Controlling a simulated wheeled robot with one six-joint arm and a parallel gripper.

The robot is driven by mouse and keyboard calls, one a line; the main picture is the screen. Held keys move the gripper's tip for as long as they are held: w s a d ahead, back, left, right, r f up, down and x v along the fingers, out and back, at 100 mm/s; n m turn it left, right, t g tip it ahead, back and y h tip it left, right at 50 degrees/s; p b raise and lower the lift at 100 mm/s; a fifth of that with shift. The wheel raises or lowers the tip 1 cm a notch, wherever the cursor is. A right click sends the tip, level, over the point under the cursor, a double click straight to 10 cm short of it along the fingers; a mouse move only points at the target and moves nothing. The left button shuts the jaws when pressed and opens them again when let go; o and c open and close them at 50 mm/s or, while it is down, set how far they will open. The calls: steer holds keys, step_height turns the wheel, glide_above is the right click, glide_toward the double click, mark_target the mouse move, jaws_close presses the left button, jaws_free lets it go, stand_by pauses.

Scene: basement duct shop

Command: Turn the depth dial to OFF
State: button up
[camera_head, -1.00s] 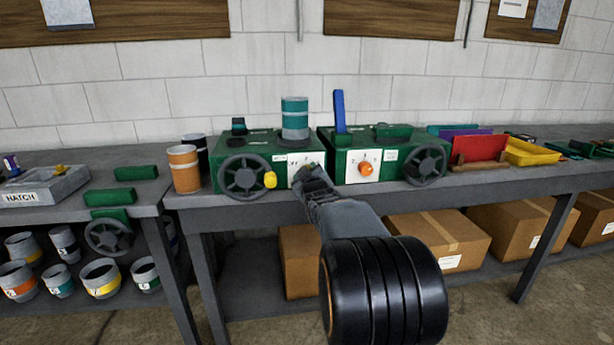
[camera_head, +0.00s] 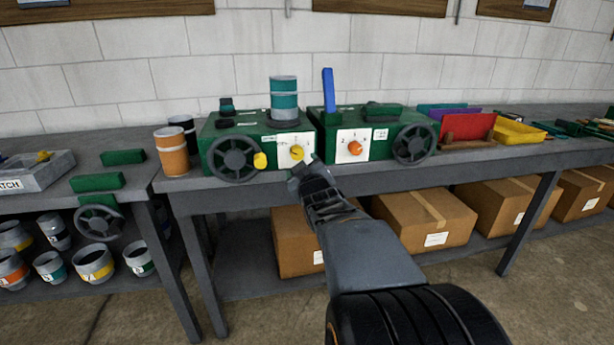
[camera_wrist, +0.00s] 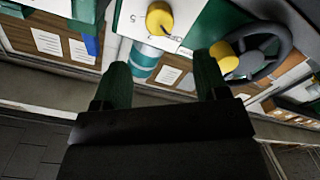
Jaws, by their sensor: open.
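A yellow dial (camera_head: 297,153) sits on a white plate on the front of the left green machine (camera_head: 250,120). It also shows in the wrist view (camera_wrist: 159,18), on its white plate at the top. An orange dial (camera_head: 355,148) sits on the right green machine's white plate. The lettering is too small to tell which dial is the depth dial or where OFF is. My gripper (camera_head: 297,176) is in front of and just below the yellow dial, apart from it. In the wrist view its two green fingers (camera_wrist: 162,78) are spread with nothing between them.
A handwheel (camera_head: 235,159) with a yellow knob (camera_head: 260,160) is close left of my gripper. Another handwheel (camera_head: 413,145) is to the right. A teal-banded can (camera_head: 284,98) and a blue lever (camera_head: 328,90) stand above. Cardboard boxes (camera_head: 425,220) sit under the bench (camera_head: 390,172).

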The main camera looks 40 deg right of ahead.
steer(key=shift+v, duration=2.1)
